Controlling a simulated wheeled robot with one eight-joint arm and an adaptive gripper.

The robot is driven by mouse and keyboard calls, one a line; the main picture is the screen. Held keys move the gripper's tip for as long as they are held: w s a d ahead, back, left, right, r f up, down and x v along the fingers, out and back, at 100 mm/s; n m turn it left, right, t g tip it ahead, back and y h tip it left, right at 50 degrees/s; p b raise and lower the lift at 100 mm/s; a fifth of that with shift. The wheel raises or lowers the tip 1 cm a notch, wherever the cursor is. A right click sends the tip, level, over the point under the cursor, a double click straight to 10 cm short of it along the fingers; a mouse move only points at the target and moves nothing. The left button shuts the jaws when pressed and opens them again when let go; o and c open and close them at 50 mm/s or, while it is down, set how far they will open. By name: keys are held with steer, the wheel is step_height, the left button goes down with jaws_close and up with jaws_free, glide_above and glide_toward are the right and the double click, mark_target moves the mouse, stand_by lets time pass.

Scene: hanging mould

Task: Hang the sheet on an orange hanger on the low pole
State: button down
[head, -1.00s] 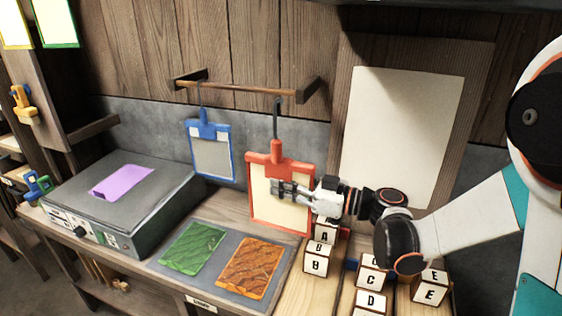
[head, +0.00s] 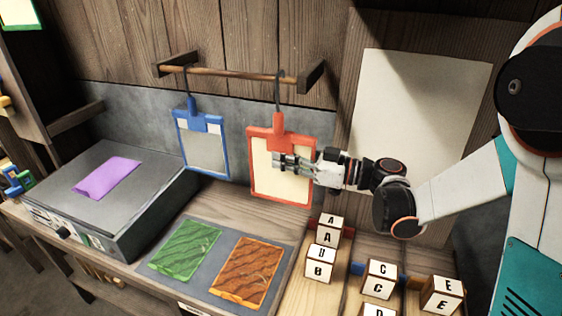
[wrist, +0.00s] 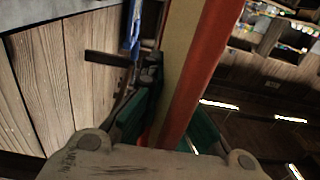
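The orange hanger (head: 278,137) is a red-orange frame around a cream sheet (head: 288,184), upright, with a dark hook on top. My gripper (head: 287,162) is shut on the hanger's frame at its right part; in the wrist view the frame (wrist: 205,70) stands between the green finger pads (wrist: 165,125). The low pole (head: 230,73) is a wooden rod between two dark wall brackets. The hook's top overlaps the pole near its right end; I cannot tell whether it is over the rod or in front of it.
A blue hanger (head: 203,124) with a grey sheet hangs on the pole's left part. Below are a grey box (head: 150,205) with a purple sheet, a mat with green and orange sheets (head: 247,270), and lettered blocks (head: 321,263). A cream panel (head: 420,120) is behind my arm.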

steer(key=w+d+f, duration=0.1)
steer(key=w+d, duration=0.1)
steer(key=w, duration=0.4)
steer(key=shift+f+b, duration=0.3)
steer(key=shift+b, duration=0.1)
steer(key=shift+d, duration=0.1)
steer(key=c, duration=2.3)
jaws_free()
steer(key=o, duration=0.6)
